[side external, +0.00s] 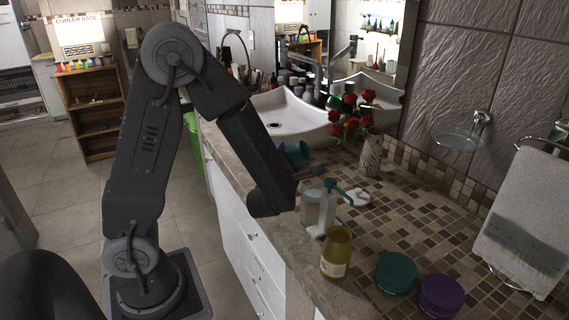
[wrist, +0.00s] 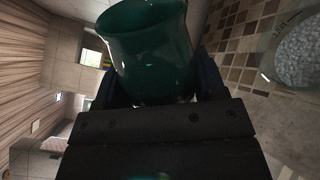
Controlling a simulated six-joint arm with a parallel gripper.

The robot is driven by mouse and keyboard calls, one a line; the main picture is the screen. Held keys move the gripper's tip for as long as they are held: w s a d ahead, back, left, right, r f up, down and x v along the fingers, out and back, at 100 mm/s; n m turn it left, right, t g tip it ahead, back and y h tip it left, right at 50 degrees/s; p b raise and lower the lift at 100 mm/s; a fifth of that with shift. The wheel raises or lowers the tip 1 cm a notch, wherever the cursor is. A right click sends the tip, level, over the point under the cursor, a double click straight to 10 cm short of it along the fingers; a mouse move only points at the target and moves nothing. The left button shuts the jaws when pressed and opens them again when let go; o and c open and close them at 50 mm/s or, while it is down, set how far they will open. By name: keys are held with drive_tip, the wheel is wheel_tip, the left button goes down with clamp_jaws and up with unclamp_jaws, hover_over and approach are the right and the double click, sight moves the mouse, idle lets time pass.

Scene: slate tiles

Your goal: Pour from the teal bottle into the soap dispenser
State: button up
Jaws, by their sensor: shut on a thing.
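The teal bottle (wrist: 150,45) is between the fingers of my gripper (wrist: 153,88) in the wrist view, its wide glossy end towards the top of the picture. In the side external view the teal bottle (side external: 294,153) is tilted and partly hidden by my gripper (side external: 308,173), above the counter. My gripper is shut on it. Whether any liquid leaves the bottle cannot be seen.
A yellow bottle (side external: 336,255), a teal jar (side external: 396,273) and a purple jar (side external: 440,296) stand near the counter's front. A vase (side external: 370,157) with red roses and a sink (side external: 287,117) are behind. The tiled counter (side external: 440,220) is clear at right.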

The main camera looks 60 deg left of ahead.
wheel_tip(320, 180, up, 2)
drive_tip(key=n, duration=0.6)
drive_tip(key=shift+n, duration=0.3)
drive_tip(key=n, duration=0.1)
drive_tip(key=r+n, duration=0.1)
drive_tip(key=n, duration=0.3)
drive_tip(key=shift+r, duration=0.25)
drive_tip(key=w+d+r+m+t+h, duration=0.3)
drive_tip(key=d+r+h, duration=0.3)
drive_tip(key=r, duration=0.4)
drive_tip(key=w+d+r+m+t+h, duration=0.2)
drive_tip(key=d+r+m+h, duration=0.4)
drive_tip(key=r, duration=0.5)
drive_tip(key=shift+w+r+m+t+h, duration=0.3)
drive_tip(key=shift+w+t+h, duration=0.1)
drive_tip(key=shift+h, duration=0.2)
drive_tip(key=shift+f, duration=0.1)
